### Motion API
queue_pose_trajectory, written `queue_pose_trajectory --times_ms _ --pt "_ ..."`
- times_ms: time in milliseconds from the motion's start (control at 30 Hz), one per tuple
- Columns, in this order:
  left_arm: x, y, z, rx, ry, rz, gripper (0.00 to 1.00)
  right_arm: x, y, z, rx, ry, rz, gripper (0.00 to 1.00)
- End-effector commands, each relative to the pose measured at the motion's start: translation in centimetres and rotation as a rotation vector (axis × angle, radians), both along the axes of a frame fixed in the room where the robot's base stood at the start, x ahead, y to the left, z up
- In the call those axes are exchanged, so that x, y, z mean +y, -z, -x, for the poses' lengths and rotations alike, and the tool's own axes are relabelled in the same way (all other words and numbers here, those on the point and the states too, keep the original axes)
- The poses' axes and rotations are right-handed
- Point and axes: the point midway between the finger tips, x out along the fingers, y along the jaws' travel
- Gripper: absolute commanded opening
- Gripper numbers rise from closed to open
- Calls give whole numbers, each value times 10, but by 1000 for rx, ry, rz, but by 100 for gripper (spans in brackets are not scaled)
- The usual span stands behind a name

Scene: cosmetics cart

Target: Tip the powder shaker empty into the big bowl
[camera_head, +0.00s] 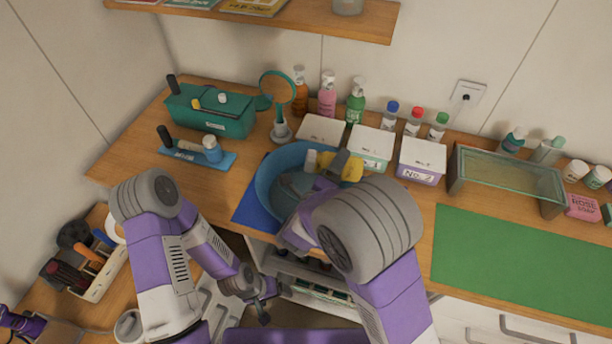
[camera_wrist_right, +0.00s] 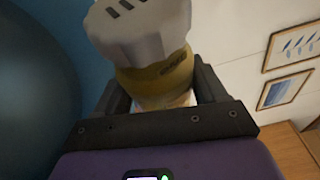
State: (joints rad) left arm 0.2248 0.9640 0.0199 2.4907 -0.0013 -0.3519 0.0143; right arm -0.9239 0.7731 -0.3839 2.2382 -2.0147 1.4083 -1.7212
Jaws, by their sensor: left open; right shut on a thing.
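The powder shaker (camera_wrist_right: 155,75) has a yellow body and a white slotted cap. My right gripper (camera_wrist_right: 150,105) is shut on its body. In the head view the right gripper (camera_head: 332,163) is over the right part of the big blue bowl (camera_head: 265,185), with yellow and white parts showing around it. The shaker looks tilted, but my right arm hides much of it and of the bowl's right side. A dark rounded shape fills part of the bowl; whether powder lies there cannot be told. My left gripper (camera_head: 264,308) is open, low in front of the cart, away from the bowl.
White boxes (camera_head: 372,147) and several bottles (camera_head: 328,95) stand behind the bowl. A round mirror (camera_head: 277,88) and a green case (camera_head: 212,112) are at the back left. A glass-topped stand (camera_head: 510,175) is right. The green mat (camera_head: 520,255) is clear.

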Motion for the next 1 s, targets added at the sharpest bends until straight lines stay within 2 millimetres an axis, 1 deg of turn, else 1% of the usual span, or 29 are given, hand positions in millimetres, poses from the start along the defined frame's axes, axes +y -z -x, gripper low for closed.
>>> queue_pose_trajectory --times_ms 867,1000 --pt "0 -18 0 1 0 0 84 5 6 0 13 0 165 38" --pt "0 -29 0 1 0 0 84 6 -2 -1 16 1 197 38"
